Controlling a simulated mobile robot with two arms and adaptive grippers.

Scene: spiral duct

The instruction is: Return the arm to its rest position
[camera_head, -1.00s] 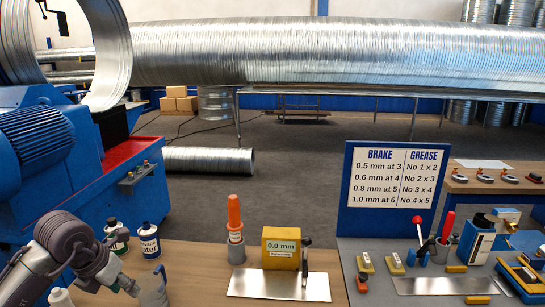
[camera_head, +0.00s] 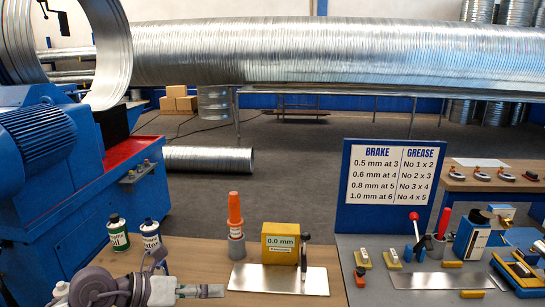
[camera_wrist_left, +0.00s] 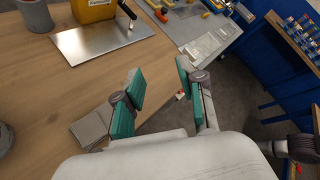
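My left arm lies low across the bottom left of the head view. Its gripper (camera_head: 212,291) points right, over the front of the wooden bench (camera_head: 205,258). In the left wrist view the two teal-padded fingers of the gripper (camera_wrist_left: 158,88) stand apart with nothing between them. Bench top and floor show beyond them. My right arm and gripper are not in view.
A metal sheet (camera_head: 312,280) with a yellow gauge (camera_head: 281,240) lies right of the gripper. An orange tool in a grey cup (camera_head: 237,248) stands behind it. Two bottles (camera_head: 118,233) stand behind the arm. Small grey plates (camera_wrist_left: 90,130) lie on the bench.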

